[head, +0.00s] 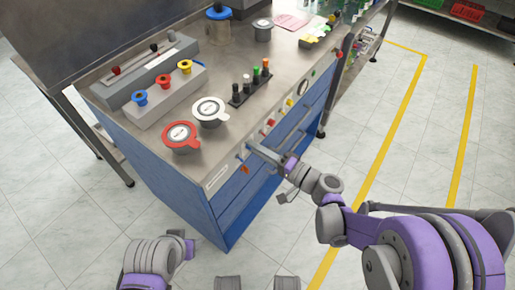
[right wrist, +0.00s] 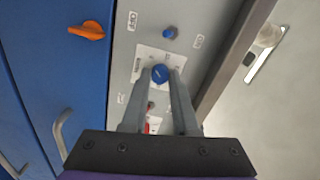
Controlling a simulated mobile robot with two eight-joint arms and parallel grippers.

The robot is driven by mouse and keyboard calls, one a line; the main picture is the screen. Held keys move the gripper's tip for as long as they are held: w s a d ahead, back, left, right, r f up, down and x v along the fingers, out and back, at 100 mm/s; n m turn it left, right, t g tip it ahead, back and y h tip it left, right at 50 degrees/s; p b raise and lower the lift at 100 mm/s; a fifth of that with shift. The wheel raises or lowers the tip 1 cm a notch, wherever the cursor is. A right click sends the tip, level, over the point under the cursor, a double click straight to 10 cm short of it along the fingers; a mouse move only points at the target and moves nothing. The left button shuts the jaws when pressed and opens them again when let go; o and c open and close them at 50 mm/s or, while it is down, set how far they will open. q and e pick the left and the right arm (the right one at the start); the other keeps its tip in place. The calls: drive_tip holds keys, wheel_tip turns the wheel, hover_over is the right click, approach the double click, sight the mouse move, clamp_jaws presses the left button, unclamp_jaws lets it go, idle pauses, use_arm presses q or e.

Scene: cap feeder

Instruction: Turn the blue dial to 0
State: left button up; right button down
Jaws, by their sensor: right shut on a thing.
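The blue dial (right wrist: 159,74) is a round knob on a white scale plate (right wrist: 145,63) on the grey front panel. In the right wrist view my right gripper (right wrist: 160,80) has its two fingertips on either side of the dial and is shut on it. The dial's pointer and the scale figures are too small to read. In the head view my right gripper (head: 254,150) reaches the cabinet's front panel from the right, and its fingers hide the dial. Part of my left arm shows at the bottom left; its gripper is not in view.
A smaller blue knob (right wrist: 170,32) sits near the dial, with an orange handle (right wrist: 87,30) on the blue cabinet front.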

drive_tip(key=shift+n, duration=0.3)
drive_tip(key=c, duration=0.7)
unclamp_jaws()
drive_tip(key=v, duration=1.1)
drive_tip(key=shift+p, duration=0.3)
drive_tip(key=shift+a, duration=0.1)
